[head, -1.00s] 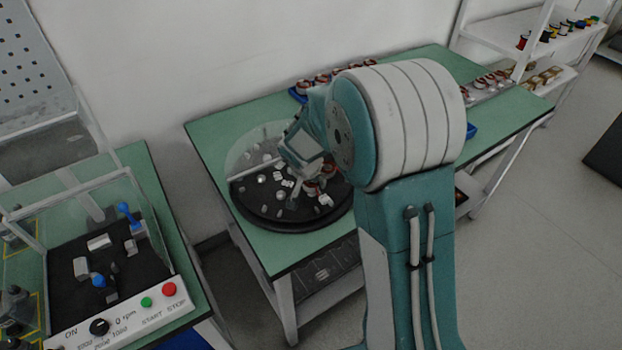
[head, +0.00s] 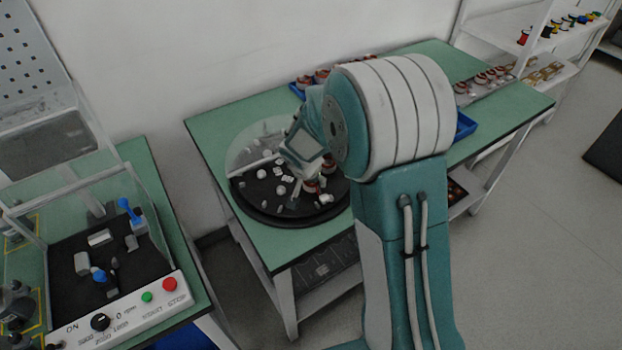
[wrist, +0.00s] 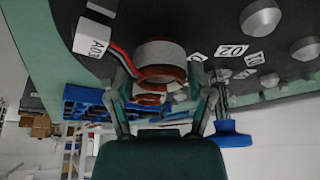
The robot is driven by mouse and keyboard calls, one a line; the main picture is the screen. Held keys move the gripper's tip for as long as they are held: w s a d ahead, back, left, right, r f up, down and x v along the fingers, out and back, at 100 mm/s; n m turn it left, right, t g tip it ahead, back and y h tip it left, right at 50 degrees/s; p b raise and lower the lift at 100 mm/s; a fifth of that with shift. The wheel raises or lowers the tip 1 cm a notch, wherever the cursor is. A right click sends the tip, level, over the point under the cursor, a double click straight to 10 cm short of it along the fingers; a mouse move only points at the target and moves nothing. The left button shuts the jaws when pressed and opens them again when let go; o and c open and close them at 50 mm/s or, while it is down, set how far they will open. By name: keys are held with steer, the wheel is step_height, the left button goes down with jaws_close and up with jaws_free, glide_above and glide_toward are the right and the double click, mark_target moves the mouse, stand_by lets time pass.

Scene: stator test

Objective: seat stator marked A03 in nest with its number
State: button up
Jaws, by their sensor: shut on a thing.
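In the wrist view a stator (wrist: 160,57), a pale ring with copper windings, sits between the two fingers of my gripper (wrist: 159,82), which is shut on it. Red and black leads run from it to a white block marked A03 (wrist: 93,39). Behind it is a dark round table (wrist: 200,18) with number plates; one reads 02 (wrist: 232,50) and another seems to read 01 (wrist: 254,59). In the head view my gripper (head: 308,185) is low over the right part of this round table (head: 262,214). My arm hides part of it, and I cannot tell which nest the stator is over.
A clear curved screen (head: 250,140) stands over the table's back left. Grey knobs (wrist: 261,18) and white tags stand on the disc. A blue tray (head: 465,126) is behind my arm. A control bench (head: 120,320) with a clear guard is at the left.

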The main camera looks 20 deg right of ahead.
steer(key=shift+f, duration=0.1)
steer(key=o, duration=1.3)
steer(key=v, duration=1.1)
steer(key=shift+s+a+r, duration=0.1)
steer(key=shift+r, duration=0.3)
